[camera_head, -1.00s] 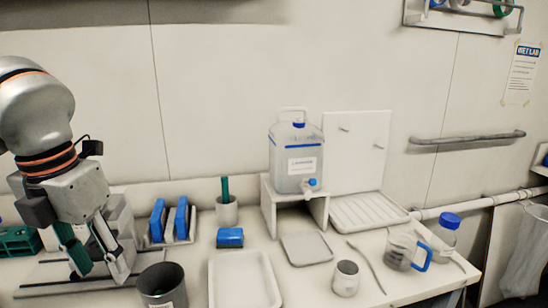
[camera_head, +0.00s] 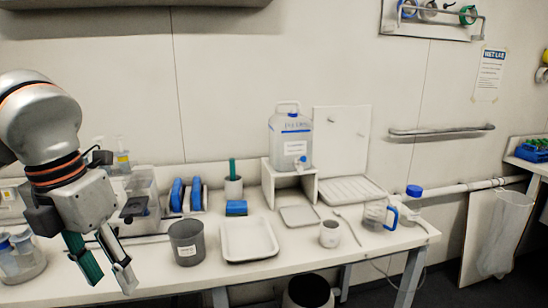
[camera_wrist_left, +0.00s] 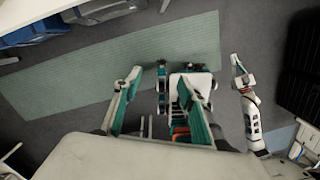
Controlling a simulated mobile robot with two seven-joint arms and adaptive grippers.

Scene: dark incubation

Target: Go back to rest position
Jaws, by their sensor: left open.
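My left gripper (camera_head: 104,264) hangs at the left of the head view, in front of the bench's front edge, pointing down. Its two fingers are spread apart with nothing between them. In the left wrist view the open left gripper (camera_wrist_left: 158,110) is over the floor, with a green mat (camera_wrist_left: 120,72) and parts of my own body below. My right gripper does not show in the head view. In the left wrist view another gripper (camera_wrist_left: 238,66), on my other arm, shows at the right, too small to judge its fingers.
The white bench (camera_head: 300,252) carries a grey cup (camera_head: 186,243), a white tray (camera_head: 249,240), a small mug (camera_head: 330,234), a clear jug (camera_head: 374,216) and a carboy (camera_head: 290,140) on a stand. A bin (camera_head: 307,291) stands below. Floor is free at the lower right.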

